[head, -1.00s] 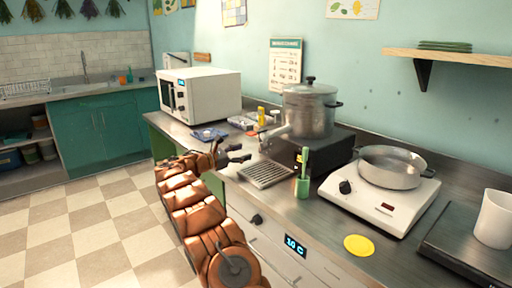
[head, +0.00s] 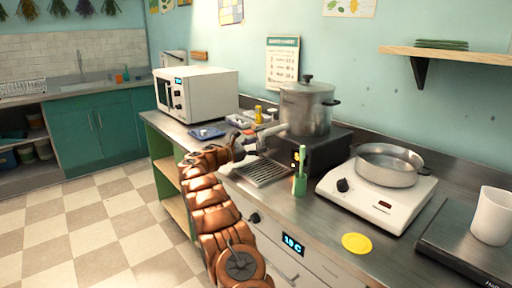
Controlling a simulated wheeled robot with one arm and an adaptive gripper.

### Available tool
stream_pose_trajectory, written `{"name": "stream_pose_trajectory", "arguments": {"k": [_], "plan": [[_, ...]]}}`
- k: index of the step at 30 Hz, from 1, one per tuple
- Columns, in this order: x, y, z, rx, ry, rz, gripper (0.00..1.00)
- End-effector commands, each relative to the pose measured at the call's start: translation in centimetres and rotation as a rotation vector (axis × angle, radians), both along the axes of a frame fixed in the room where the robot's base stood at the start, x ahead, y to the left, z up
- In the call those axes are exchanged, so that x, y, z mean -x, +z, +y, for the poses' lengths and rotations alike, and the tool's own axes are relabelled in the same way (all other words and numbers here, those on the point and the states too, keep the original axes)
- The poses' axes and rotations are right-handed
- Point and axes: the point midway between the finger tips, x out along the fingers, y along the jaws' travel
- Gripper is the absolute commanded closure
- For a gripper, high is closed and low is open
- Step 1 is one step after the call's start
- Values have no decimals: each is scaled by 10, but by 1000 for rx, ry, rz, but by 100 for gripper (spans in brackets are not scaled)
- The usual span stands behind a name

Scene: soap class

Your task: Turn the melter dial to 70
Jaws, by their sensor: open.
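The melter seems to be the steel pot (head: 307,108) with a lid and a side spout, on a black base (head: 325,150). A small yellow mark shows on the base's front; no dial can be made out there. A black round knob (head: 254,218) sits on the counter front, left of a blue lit display (head: 292,244) that reads about 10 C. Which dial belongs to the melter is not clear. My gripper (head: 252,146) is open and looks empty, over the counter left of the base, near the spout. Its fingers are small and partly blend with the background.
A white microwave (head: 205,93) is behind left.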

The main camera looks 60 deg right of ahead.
Motion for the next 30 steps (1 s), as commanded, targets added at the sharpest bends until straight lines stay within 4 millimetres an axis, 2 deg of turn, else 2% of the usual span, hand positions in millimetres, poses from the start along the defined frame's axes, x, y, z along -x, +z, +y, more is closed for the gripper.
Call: {"name": "stream_pose_trajectory", "arguments": {"k": [5, 22, 30], "plan": [[0, 0, 0, 0, 1, 0, 39], [-1, 0, 1, 0, 2, 1, 99], [-1, 0, 1, 7, 2, -24, 99]]}}
